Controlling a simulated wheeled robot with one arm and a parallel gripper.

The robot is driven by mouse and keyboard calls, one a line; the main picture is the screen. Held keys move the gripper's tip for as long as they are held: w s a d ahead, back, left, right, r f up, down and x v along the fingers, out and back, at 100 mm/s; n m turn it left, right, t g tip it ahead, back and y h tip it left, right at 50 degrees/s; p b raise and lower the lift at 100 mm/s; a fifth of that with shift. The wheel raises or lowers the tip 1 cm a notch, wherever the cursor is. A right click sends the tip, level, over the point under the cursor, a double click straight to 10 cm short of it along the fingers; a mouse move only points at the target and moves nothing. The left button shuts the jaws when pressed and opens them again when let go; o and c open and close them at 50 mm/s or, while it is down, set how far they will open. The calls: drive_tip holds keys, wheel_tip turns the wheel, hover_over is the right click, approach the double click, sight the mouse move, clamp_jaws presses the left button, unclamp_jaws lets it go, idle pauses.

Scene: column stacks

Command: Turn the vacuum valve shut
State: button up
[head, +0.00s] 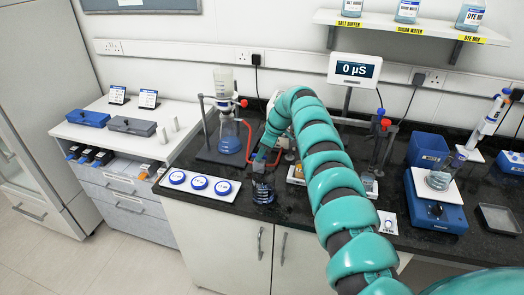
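A filter flask (230,138) with blue liquid stands on a dark base at the back of the black bench, under a clear reservoir (223,80). A small red knob (244,103) sits beside its neck. Red tubing (268,140) runs right from the flask and passes behind my arm. I cannot tell which small part is the vacuum valve; it may be hidden by my arm. My gripper (263,192) points down over the bench's front part, right of and nearer than the flask. Its fingers are dark and small, so their opening is unclear.
A white strip with blue round dishes (199,183) lies left of my gripper. A display (355,69) reading 0 µS stands behind my arm. A column with red and blue caps (381,140) and a blue stirrer (436,208) stand right. A bottle shelf (410,26) hangs above.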

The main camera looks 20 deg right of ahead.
clamp_jaws()
